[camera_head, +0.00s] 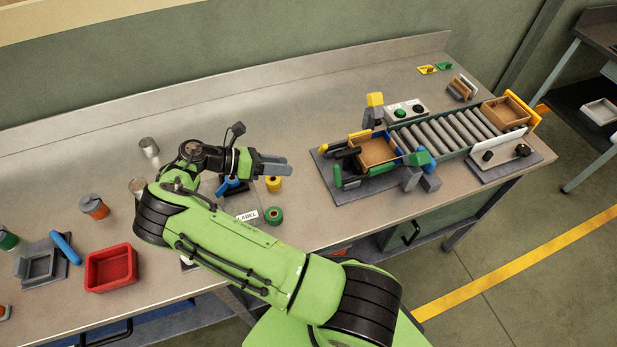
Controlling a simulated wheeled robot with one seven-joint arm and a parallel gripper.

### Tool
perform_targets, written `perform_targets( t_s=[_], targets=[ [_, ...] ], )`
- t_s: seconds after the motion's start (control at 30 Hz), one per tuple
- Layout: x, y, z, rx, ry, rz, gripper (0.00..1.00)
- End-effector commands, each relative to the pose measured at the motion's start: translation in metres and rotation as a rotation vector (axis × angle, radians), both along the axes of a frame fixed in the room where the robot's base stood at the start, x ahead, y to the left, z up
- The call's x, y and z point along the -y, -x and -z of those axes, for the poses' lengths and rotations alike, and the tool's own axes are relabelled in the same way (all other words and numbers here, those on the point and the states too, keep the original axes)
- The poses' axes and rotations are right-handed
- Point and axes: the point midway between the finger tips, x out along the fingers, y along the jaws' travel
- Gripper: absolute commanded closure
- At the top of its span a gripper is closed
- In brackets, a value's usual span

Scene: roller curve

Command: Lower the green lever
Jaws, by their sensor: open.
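My gripper (275,166) is open and empty above the middle of the bench, its grey fingers pointing right. It is to the left of the roller conveyor (450,132), clearly apart from it. A green piece that looks like the green lever (418,158) stands at the front side of the conveyor's left end, next to grey blocks. Its exact tilt is hard to tell from this view. A yellow upright piece (375,102) stands on the back side. A wooden tray (374,152) sits at the conveyor's left end, between these two.
A control box (405,110) with buttons stands behind the conveyor. Another wooden tray (506,110) is at its right end. Yellow (273,184) and green (274,215) rolls lie near my gripper. A red bin (110,268) is at the left. Bench space between gripper and conveyor is mostly clear.

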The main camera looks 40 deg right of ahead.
Motion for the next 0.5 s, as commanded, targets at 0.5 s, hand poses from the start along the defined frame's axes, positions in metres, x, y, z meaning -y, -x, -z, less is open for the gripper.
perform_targets(
  t_s=[0.5],
  targets=[
    [0.083,0.044,0.033,-0.023,0.004,-0.003,0.55]
  ],
)
